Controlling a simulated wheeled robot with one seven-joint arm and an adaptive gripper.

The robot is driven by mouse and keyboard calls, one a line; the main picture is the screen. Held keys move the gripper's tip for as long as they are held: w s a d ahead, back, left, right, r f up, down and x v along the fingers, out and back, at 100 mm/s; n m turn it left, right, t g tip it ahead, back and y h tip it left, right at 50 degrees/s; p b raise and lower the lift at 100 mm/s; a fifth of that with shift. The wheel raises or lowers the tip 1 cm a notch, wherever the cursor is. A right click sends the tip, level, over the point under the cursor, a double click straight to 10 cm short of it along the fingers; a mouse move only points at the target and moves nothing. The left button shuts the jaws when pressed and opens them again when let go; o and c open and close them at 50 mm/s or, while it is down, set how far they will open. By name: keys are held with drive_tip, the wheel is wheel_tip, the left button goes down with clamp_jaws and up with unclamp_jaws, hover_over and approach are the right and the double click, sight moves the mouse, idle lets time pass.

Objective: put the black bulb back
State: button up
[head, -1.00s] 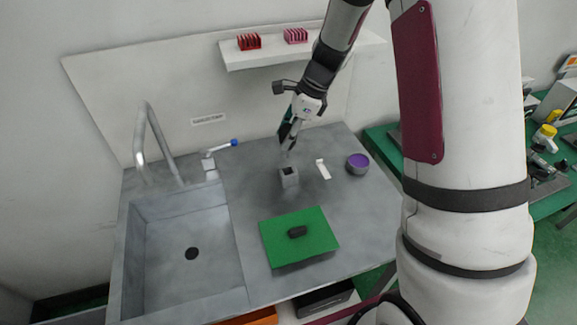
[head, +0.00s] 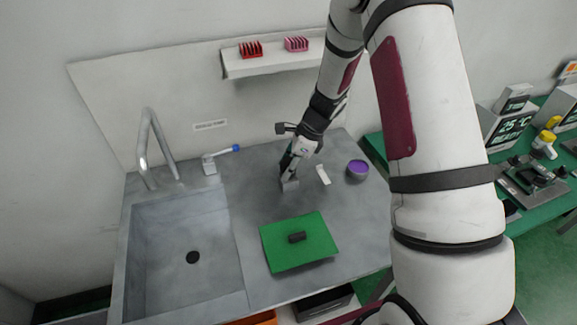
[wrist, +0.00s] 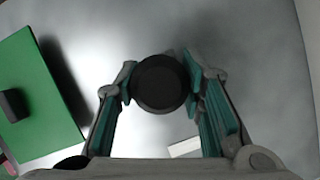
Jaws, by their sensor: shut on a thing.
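The black bulb (wrist: 160,83) shows in the wrist view as a dark round disc seen end-on between the fingers. My gripper (head: 288,174) is shut on it, with a finger at each side. In the head view my gripper is low over a small grey block (head: 290,185) on the grey counter. The fingers hide the top of the block and most of the bulb. I cannot tell how far the bulb sits in the block.
A green mat (head: 285,258) with a small dark block (head: 297,237) lies in front. A white strip (head: 323,174) and a purple-topped round container (head: 357,169) stand to the right. The sink (head: 190,245) and blue-tipped lever (head: 222,155) are left. A shelf (head: 270,62) hangs behind.

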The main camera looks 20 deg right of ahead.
drive_tip(key=shift+f, duration=0.1)
drive_tip(key=o, duration=0.7)
drive_tip(key=shift+o, duration=0.2)
